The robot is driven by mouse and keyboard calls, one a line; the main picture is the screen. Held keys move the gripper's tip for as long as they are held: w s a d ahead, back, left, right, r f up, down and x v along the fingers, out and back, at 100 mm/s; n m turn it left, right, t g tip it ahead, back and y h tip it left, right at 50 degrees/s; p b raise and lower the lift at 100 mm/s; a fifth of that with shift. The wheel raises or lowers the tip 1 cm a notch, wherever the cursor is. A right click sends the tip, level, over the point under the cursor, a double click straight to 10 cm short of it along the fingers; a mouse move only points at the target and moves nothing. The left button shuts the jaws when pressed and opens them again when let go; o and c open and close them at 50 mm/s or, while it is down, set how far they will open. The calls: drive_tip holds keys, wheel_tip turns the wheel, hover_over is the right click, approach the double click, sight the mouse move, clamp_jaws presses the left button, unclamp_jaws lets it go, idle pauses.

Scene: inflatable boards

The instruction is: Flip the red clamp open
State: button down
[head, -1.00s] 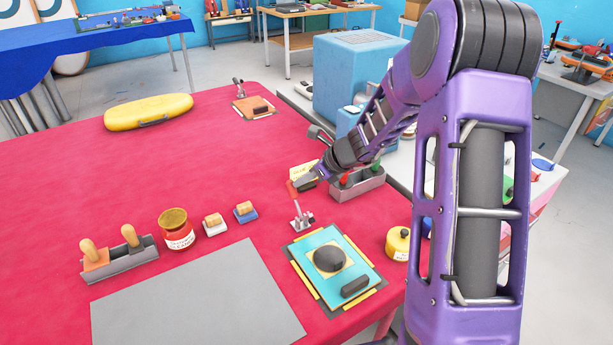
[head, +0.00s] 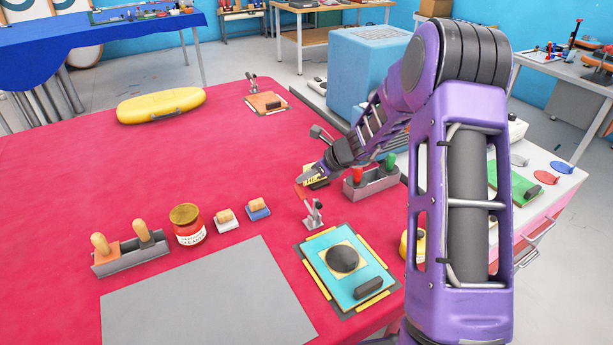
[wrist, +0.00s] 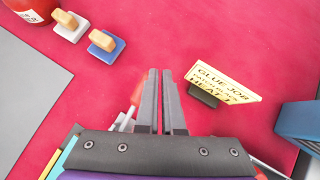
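The red clamp (head: 314,215) stands on the red table just behind the teal board. It has a metal base, and its red-tipped handle rises toward my gripper (head: 304,184). The red tip blends with the table, so its exact tilt is hard to tell. In the wrist view my gripper (wrist: 158,72) has its two fingers nearly together with only a thin slit and nothing seen between them. The red handle (wrist: 137,88) is blurred just left of the fingers, which hide part of it. I cannot tell whether they touch it.
A small lettered sign (wrist: 222,83) stands right of the fingers, near a grey tool holder (head: 372,184). The teal board (head: 330,285) lies in front of the clamp.

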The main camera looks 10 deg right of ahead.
drive_tip(key=shift+a+f, duration=0.25)
drive_tip(key=shift+f, duration=0.1)
drive_tip(key=w+d+r, duration=0.2)
drive_tip(key=r, duration=0.4)
drive_tip(key=w+d+r+p, duration=0.1)
drive_tip(key=w+d+r, duration=0.1)
drive_tip(key=r, duration=0.4)
drive_tip(key=shift+w+p, duration=0.3)
drive_tip(key=shift+w, duration=0.3)
drive_tip(key=shift+a+r, duration=0.1)
